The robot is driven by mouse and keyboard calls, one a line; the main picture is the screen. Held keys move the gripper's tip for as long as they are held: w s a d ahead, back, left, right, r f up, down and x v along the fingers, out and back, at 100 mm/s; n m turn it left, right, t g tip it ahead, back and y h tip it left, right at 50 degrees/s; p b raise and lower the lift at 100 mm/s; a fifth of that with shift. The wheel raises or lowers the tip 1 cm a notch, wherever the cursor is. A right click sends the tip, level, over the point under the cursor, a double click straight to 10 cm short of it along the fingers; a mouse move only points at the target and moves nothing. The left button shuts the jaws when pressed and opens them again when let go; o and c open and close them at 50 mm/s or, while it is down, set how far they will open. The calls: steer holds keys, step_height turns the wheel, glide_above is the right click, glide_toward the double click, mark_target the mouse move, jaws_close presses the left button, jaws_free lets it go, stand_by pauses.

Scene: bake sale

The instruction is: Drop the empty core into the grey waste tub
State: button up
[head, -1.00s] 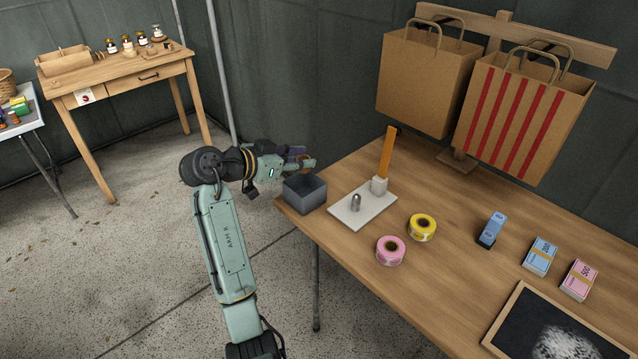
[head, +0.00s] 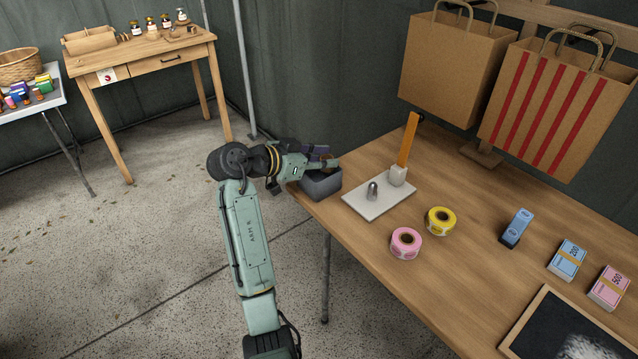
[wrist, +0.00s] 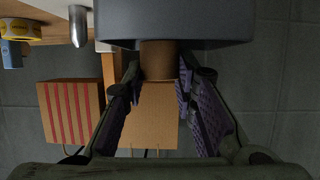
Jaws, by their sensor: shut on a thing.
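The grey waste tub (head: 322,188) stands at the left corner of the wooden table. My gripper (head: 327,162) is over the tub in the head view. In the wrist view my gripper (wrist: 161,76) is shut on the brown cardboard core (wrist: 159,60), with one purple-padded finger on each side. The wrist picture looks upside down, with the tub (wrist: 175,20) across its top. The tub's wall hides one end of the core; I cannot tell whether the core touches the tub. The fingers mostly hide the core in the head view.
A white base (head: 380,199) with a metal peg and an orange upright stands just right of the tub. Paper bags (head: 452,68) hang behind. Bare table lies along the front edge.

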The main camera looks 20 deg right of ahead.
steer(key=o, duration=0.8)
steer(key=v, duration=1.2)
steer(key=shift+w+a, duration=0.1)
